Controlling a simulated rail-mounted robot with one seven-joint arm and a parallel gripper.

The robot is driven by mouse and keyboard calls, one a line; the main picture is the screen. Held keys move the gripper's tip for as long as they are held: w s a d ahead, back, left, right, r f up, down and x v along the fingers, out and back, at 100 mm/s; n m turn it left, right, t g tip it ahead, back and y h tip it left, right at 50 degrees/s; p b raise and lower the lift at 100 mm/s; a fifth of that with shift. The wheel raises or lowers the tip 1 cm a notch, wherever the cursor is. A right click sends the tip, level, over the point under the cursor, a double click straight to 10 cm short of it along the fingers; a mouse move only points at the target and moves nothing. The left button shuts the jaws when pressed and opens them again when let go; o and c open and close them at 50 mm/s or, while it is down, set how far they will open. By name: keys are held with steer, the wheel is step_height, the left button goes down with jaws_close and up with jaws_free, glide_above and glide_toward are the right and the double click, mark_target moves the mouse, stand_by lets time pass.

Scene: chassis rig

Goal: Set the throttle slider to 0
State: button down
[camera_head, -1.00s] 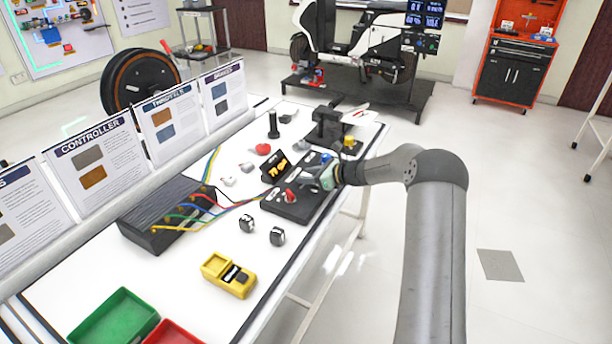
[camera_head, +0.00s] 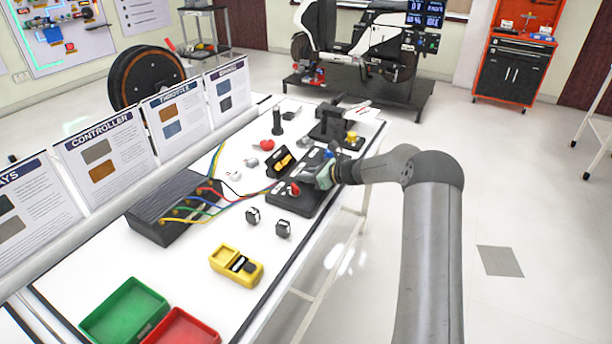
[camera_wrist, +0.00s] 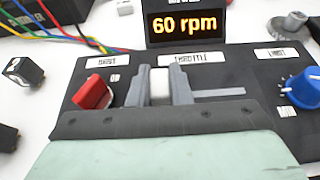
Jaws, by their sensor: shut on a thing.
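The throttle slider's white knob (camera_wrist: 160,88) is in the middle of the wrist view, on the black control panel (camera_wrist: 215,112). My gripper (camera_wrist: 161,74) is shut on it, with one grey finger on each side. A bare stretch of slot (camera_wrist: 218,93) runs to the right of the fingers; any slot to the left is hidden or too short to see. The orange display (camera_wrist: 184,24) behind reads 60 rpm. In the head view my gripper (camera_head: 314,179) is over the panel (camera_head: 291,203), and the knob is hidden there.
A red switch (camera_wrist: 92,94) stands close left of my fingers, and a blue knob (camera_wrist: 303,88) stands to the right. Coloured wires (camera_head: 235,200) run from a black box (camera_head: 160,218) to the panel.

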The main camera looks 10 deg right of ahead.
steer(key=shift+s+a, duration=0.2)
steer(key=c, duration=1.3)
jaws_free()
steer(key=shift+d, duration=0.15)
steer(key=v, duration=1.7)
steer(key=shift+s, duration=0.15)
